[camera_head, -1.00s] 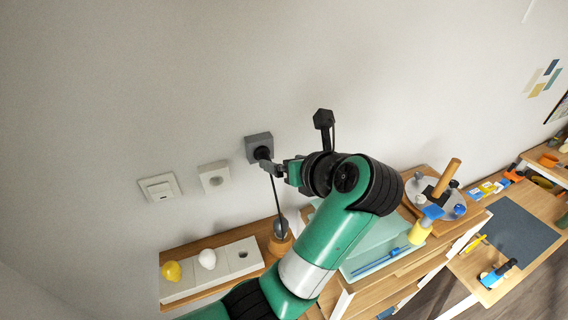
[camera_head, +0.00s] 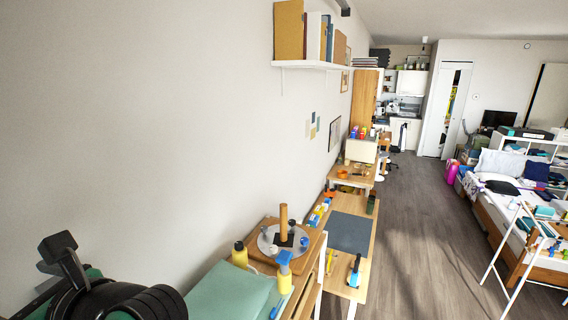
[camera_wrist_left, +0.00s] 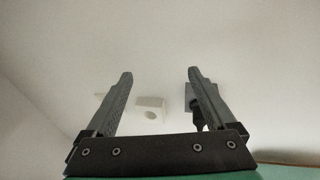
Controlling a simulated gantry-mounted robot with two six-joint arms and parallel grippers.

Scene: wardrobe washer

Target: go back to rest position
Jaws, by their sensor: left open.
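My left gripper (camera_wrist_left: 159,76) is open in the left wrist view, with nothing between its fingers. Beyond it on the pale wall are a white outlet (camera_wrist_left: 150,104) between the fingers and a grey wall box (camera_wrist_left: 188,92) with a dark plug (camera_wrist_left: 197,110), partly hidden behind the right finger. The gripper looks apart from them. My right gripper is in no view.
A teal surface (camera_head: 235,290) and a round tray with a wooden post (camera_head: 284,222) stand beside my arm. A desk with a grey mat (camera_head: 349,233) lies beyond. A wall shelf (camera_head: 318,66) with books is above. The floor (camera_head: 415,220) to the right is open.

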